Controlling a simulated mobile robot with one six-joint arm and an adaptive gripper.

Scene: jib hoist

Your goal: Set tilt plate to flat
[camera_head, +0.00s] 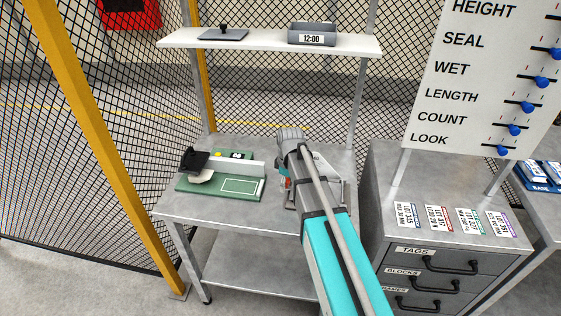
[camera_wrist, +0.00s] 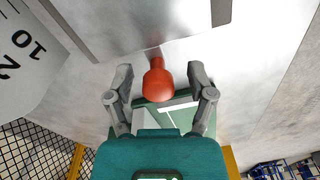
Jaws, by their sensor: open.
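The fingers are open, one on each side, with visible gaps to the knob. The stem joins a grey metal plate (camera_wrist: 150,18), probably the tilt plate; its angle is hard to tell. A white scale (camera_wrist: 25,48) with black numbers stands at the upper left. In the head view, my arm covers most of this device; a grey metal part (camera_head: 338,192) shows beside it on the bench.
A green fixture (camera_head: 245,190) with a black-topped part sits left on the metal bench (camera_head: 190,212). A drawer cabinet (camera_head: 385,190) and slider board (camera_head: 480,80) stand right. A yellow post (camera_head: 100,130) rises at left.

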